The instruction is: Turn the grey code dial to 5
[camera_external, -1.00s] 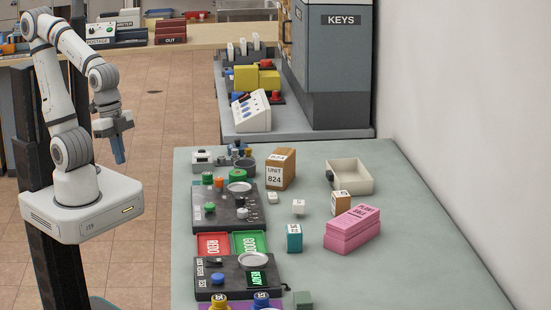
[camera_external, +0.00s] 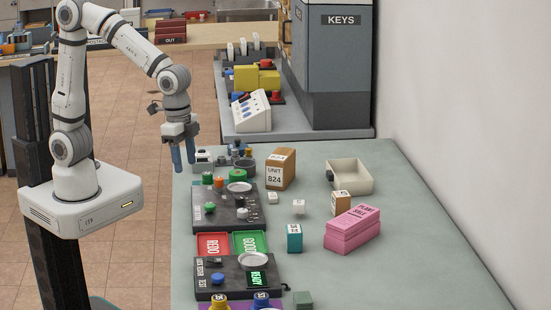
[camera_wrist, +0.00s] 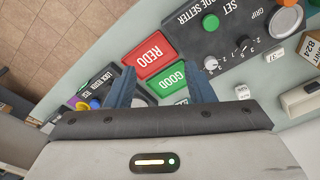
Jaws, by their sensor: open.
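The dark code setter panel (camera_wrist: 225,50) is at the upper right of the wrist view and on the table in the external view (camera_external: 227,223). It carries a pale grey-white dial (camera_wrist: 211,62) and a dark dial (camera_wrist: 243,41) with numbers beside them. Both show small in the external view, the pale one (camera_external: 242,213) nearer the camera. I cannot read either setting. My gripper (camera_external: 183,157) is open and empty, above the left edge of the table and apart from the panel. Its blue fingers (camera_wrist: 163,82) point down.
Red REDO (camera_external: 213,244) and green GOOD (camera_external: 249,243) trays lie beside the panel. A green button (camera_external: 210,208) and a round metal plate (camera_external: 239,188) are on it. A UNIT 824 box (camera_external: 281,170) stands behind right.

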